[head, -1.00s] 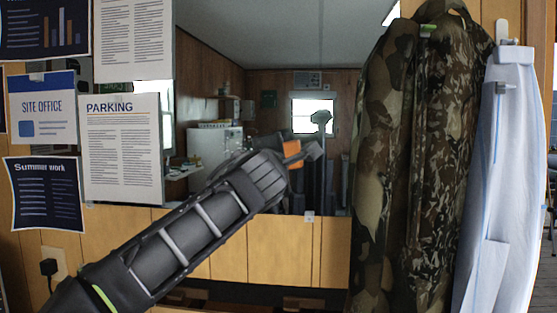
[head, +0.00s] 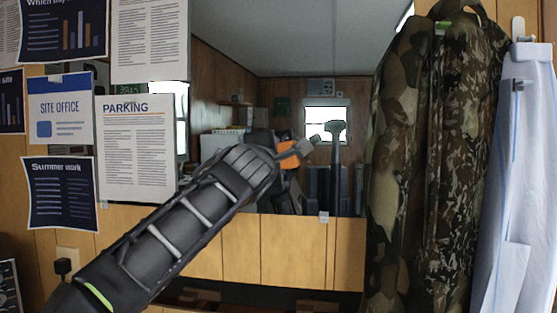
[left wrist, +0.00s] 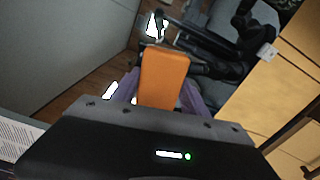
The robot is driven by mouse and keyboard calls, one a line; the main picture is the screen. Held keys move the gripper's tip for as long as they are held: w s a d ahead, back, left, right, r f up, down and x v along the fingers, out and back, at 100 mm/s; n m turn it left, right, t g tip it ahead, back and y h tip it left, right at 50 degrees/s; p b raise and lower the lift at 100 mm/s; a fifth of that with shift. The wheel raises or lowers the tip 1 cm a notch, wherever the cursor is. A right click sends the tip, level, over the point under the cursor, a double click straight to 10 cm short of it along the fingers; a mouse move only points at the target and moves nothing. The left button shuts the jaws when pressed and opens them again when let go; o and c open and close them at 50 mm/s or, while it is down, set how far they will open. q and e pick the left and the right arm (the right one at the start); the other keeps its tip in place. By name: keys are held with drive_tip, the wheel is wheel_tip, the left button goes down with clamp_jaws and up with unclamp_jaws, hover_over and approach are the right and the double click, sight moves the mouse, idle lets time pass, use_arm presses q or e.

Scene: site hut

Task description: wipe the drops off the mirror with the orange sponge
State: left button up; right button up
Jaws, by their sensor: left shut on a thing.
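The mirror (head: 285,45) hangs on the wooden wall and reflects the room and parts of me. My left gripper (head: 291,150) is in front of its lower middle, shut on the orange sponge (head: 286,147). In the left wrist view the sponge (left wrist: 163,78) sticks out beyond the gripper (left wrist: 160,100), between its purplish fingers. I cannot tell whether the sponge touches the glass. I cannot make out any drops; my arm hides part of the lower left glass. My right gripper is not in view.
Papers, among them a PARKING sheet (head: 136,150), overlap the mirror's left side. A camouflage coat (head: 435,150) and a pale blue garment (head: 515,180) hang at its right. A small clip (head: 323,217) sits at its bottom edge. A socket with a plug (head: 64,265) is low left.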

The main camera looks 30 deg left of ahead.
use_arm(q)
drive_tip(key=shift+a, duration=0.15)
drive_tip(key=shift+s+a+b, duration=0.25)
drive_tip(key=shift+a+b, duration=0.2)
drive_tip(key=shift+a, duration=0.15)
drive_tip(key=shift+s+a, duration=0.25)
drive_tip(key=shift+a, duration=0.5)
drive_tip(key=shift+s+a+b, duration=0.15)
drive_tip(key=shift+a+b, duration=0.15)
drive_tip(key=shift+s+a+b, duration=0.2)
drive_tip(key=shift+s+a, duration=0.05)
drive_tip(key=shift+a, duration=0.7)
drive_tip(key=shift+s+a+b, duration=0.2)
drive_tip(key=shift+s+a, duration=0.05)
drive_tip(key=shift+a, duration=0.65)
drive_tip(key=shift+s, duration=0.1)
